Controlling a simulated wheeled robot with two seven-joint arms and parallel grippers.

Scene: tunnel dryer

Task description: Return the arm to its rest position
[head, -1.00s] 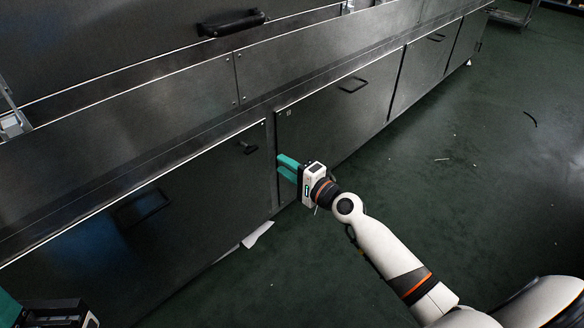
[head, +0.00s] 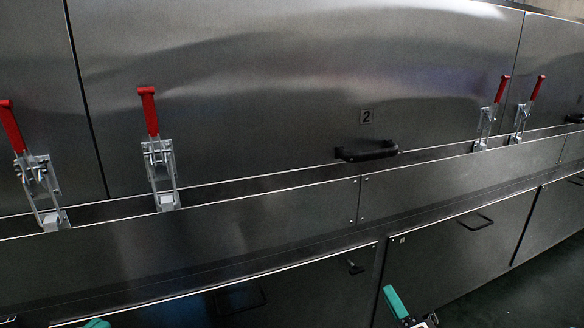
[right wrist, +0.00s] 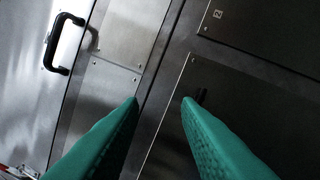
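My right gripper (right wrist: 160,100) is open in the right wrist view. Its two teal fingers stand apart with nothing between them, and dark steel panels lie beyond. In the head view only a teal finger of the right gripper (head: 396,302) and a bit of its body show at the bottom edge, in front of the lower panels. The rest of the right arm is out of the frame. Of my left gripper, only a teal tip (head: 97,323) shows at the bottom left, so its opening is hidden.
The steel dryer wall fills the head view. A black handle (head: 366,151) sits under a "2" plate (head: 366,117). Red-handled toggle clamps (head: 160,160) stand along the ledge. Lower panels carry a small latch (head: 355,267) and a thin handle (head: 474,222). Dark floor (head: 500,302) shows at lower right.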

